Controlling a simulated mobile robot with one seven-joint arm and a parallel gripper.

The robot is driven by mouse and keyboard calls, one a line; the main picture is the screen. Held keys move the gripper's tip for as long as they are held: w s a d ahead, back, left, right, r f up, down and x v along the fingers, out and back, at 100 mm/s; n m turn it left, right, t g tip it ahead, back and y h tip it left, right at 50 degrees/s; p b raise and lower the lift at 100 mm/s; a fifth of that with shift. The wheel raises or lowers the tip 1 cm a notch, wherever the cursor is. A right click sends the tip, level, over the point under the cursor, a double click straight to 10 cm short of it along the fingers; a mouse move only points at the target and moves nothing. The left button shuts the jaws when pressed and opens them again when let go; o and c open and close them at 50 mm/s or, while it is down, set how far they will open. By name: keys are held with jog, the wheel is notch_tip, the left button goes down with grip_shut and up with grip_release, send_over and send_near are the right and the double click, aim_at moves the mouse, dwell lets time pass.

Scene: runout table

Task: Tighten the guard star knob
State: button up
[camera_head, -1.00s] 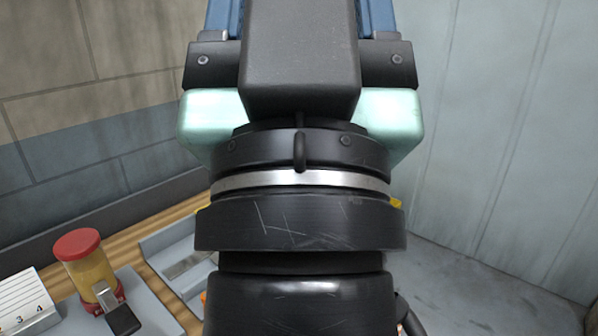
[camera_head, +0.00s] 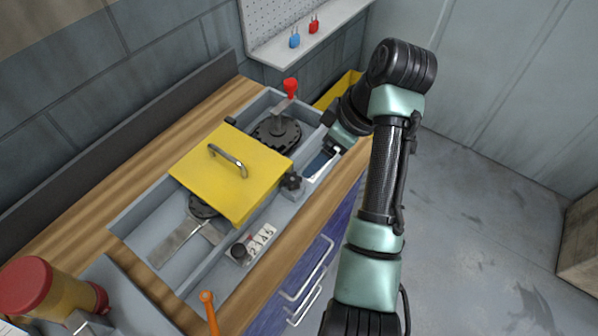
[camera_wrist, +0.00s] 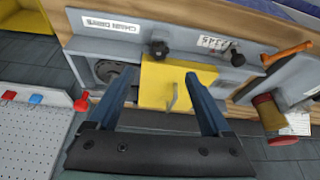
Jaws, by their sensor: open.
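The guard is a yellow cover (camera_head: 215,185) with a bar handle on top, lying over the grey machine trough. It also shows in the wrist view (camera_wrist: 150,95). A dark star knob (camera_head: 292,184) stands at the guard's right edge; the wrist view shows it too (camera_wrist: 158,49), beyond my fingertips. My gripper (camera_wrist: 160,78) is open and empty, its two blue fingers wide apart in front of the guard and handle. In the head view only a little of my gripper's end shows beside the trough, partly hidden by my arm. I cannot tell how tight the knob is.
A second dark knob (camera_head: 239,252) sits by a number plate (camera_head: 262,240). A red-tipped lever (camera_head: 290,90) rises by a dark sprocket (camera_head: 276,134). An orange handle (camera_head: 208,310) stands at the front. The floor right is clear.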

aim_at(293, 182)
jog(key=b+x, duration=0.2)
jog(key=x, duration=1)
jog(key=shift+w+a+f+b, duration=0.15)
jog(key=shift+w+f+b, duration=0.05)
jog(key=shift+f+b, duration=0.1)
grip_shut()
jog(key=shift+r, duration=0.1)
jog(key=shift+p, duration=0.4)
jog(key=m+p, duration=0.1)
jog(key=m, duration=0.1)
jog(key=m+t+p, duration=0.1)
jog(key=shift+s+a+r+h+p, duration=0.15)
jog(key=shift+s+r+h+p, duration=0.1)
jog(key=shift+h+p, duration=0.15)
jog(key=shift+a+f+m+t+h+p, duration=0.15)
jog(key=shift+m+t+h+p, duration=0.15)
jog(key=shift+m+p, duration=0.7)
jog(key=shift+a+m+t+h+p, duration=0.15)
jog(key=shift+m+h+p, duration=0.35)
jog(key=shift+m, duration=0.8)
jog(key=shift+f, duration=0.1)
